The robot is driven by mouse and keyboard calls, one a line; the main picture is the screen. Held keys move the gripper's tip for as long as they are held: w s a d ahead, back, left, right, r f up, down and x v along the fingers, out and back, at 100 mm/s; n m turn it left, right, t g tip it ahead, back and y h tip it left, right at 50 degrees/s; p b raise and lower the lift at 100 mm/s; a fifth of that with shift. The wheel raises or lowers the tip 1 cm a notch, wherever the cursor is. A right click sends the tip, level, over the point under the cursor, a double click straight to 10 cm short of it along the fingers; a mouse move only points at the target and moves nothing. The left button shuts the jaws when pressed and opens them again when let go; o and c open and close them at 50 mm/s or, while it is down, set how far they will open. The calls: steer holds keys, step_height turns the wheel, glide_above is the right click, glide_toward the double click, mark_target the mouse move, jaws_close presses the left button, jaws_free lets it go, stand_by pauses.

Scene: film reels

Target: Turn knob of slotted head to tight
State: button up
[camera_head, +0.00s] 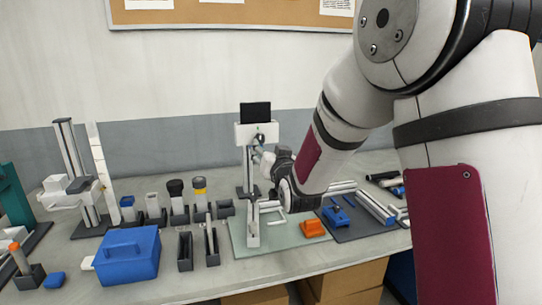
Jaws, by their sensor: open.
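A white head (243,133) with a black screen (255,112) on top sits on an upright metal post above the bench. A small dark round knob (261,138) shows on the front of the head, but I cannot make out a slot or a tight mark. My gripper (265,158) is just below and to the right of the head, beside the post. It is open and looks empty. The wrist hides part of the gripper, and I cannot tell whether its fingers touch anything.
A pale green mat (285,238) under the post holds an orange block (312,228). A blue toolbox (127,257) and several small dark holders stand to the left. A dark mat (352,232) with a blue clamp (336,215) and metal rails lies to the right.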

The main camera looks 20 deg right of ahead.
steer(key=s, duration=0.3)
steer(key=shift+s, duration=0.3)
